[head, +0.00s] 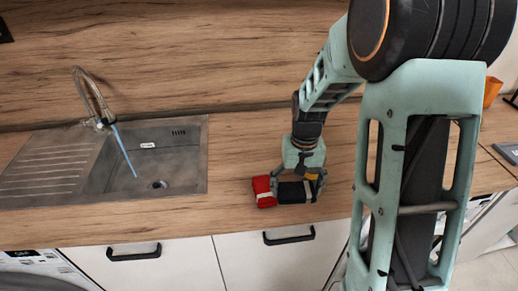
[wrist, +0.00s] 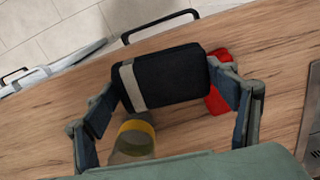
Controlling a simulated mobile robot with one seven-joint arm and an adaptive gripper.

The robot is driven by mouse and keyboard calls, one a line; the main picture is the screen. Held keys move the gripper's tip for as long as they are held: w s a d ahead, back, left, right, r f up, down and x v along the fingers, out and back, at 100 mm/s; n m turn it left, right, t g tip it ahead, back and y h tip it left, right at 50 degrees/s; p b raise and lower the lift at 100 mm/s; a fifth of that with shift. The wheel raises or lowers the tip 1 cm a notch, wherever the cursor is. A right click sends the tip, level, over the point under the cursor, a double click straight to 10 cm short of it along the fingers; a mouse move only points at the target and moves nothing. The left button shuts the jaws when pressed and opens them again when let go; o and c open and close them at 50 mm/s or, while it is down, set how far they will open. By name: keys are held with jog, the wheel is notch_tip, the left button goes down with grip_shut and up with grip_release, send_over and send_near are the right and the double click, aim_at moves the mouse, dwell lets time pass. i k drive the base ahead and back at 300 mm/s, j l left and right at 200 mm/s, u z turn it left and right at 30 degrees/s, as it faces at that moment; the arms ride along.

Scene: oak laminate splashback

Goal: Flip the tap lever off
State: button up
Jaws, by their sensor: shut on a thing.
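The tap (head: 95,97) stands behind the sink at the left, with a curved metal spout. A blue stream (head: 123,150) runs from it into the basin. Its lever is too small to make out clearly near the tap's base. My gripper (head: 298,184) is over the worktop, well to the right of the sink and far from the tap. Its fingers are shut on a black block with a grey band (wrist: 165,78), which also shows in the head view (head: 292,193). The tap is not in the wrist view.
The metal sink (head: 196,160) with its drainer is set in the wooden worktop (head: 232,160). A red item (head: 264,192) lies against the black block. A yellow-rimmed, see-through item (wrist: 135,140) is near my fingers.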

aim_at(83, 122)
jog(key=u, duration=0.45)
jog(key=i+u, duration=0.1)
jog(key=u, duration=0.35)
jog(key=l+u, duration=0.1)
jog(key=u, duration=0.3)
jog(key=i+u, duration=0.1)
jog(key=u, duration=0.35)
jog(key=l+z, duration=0.15)
jog(key=z, duration=0.15)
jog(key=l+z, duration=0.1)
jog(key=z, duration=0.15)
jog(key=i, duration=0.05)
